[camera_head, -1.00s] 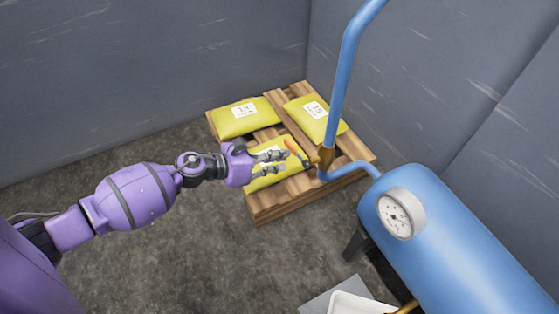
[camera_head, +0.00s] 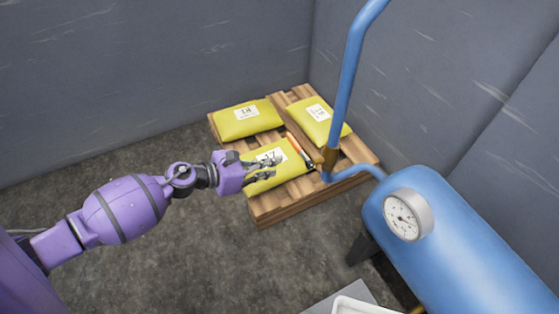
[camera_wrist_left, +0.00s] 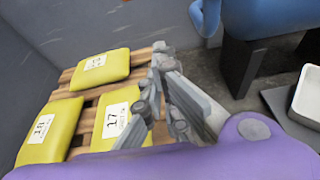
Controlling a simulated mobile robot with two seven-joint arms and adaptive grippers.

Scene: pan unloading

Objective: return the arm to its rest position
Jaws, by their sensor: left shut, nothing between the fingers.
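My left gripper (camera_head: 279,165) is shut and empty at the end of the purple arm. In the head view it overlaps the front yellow bag, marked 17 (camera_head: 290,162); I cannot tell the height of the gap between them. In the left wrist view the gripper fingers (camera_wrist_left: 161,50) lie together at the tips, with the bag marked 17 (camera_wrist_left: 113,113) to their left and nothing held. My right gripper is in neither view.
A wooden pallet (camera_head: 283,209) bears yellow bags, two behind (camera_head: 248,120) (camera_head: 319,121). A blue pipe (camera_head: 347,75) with a brass fitting (camera_head: 329,158) and an orange-handled piece (camera_head: 295,145) stand close right. A blue tank (camera_head: 455,245) is front right. Grey walls close the corner; the floor at left is clear.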

